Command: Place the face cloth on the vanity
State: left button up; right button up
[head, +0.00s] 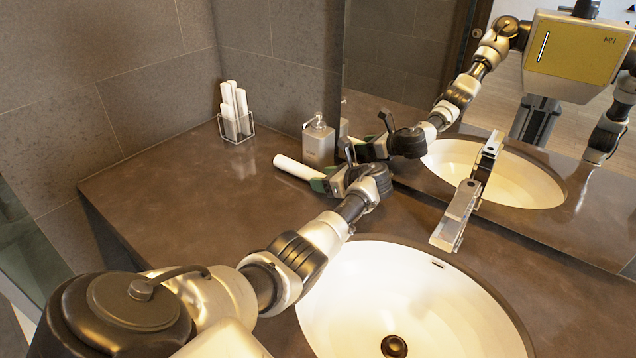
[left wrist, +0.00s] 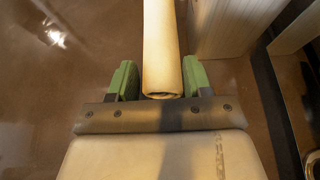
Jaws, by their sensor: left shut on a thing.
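The face cloth (head: 294,166) is a white roll, held lengthwise by my left gripper (head: 327,182) near the soap dispenser. In the left wrist view the roll (left wrist: 161,45) points away from the palm, with its near end between the two green fingers of the gripper (left wrist: 160,80). The gripper is shut on it. The roll is at or just above the brown vanity top (head: 190,195); I cannot tell whether it touches. My right gripper is not in view.
A soap dispenser (head: 318,142) stands just behind the roll. A clear holder (head: 236,130) with several white rolls stands at the back left corner. The sink (head: 345,290) and faucet (head: 455,215) are to the right. A mirror (head: 400,70) backs the counter. The left counter is clear.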

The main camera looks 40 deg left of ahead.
pick_arm(q)
jog(key=shift+w+d, duration=0.1)
jog(key=shift+d, duration=0.2)
jog(key=o, duration=1)
jog(key=shift+a+f, duration=0.1)
jog(key=shift+a, duration=0.05)
jog(key=shift+c, duration=0.2)
jog(key=shift+d+r, duration=0.3)
jog(key=v, duration=1.1)
jog(key=shift+d+r, duration=0.1)
jog(key=shift+d, duration=0.1)
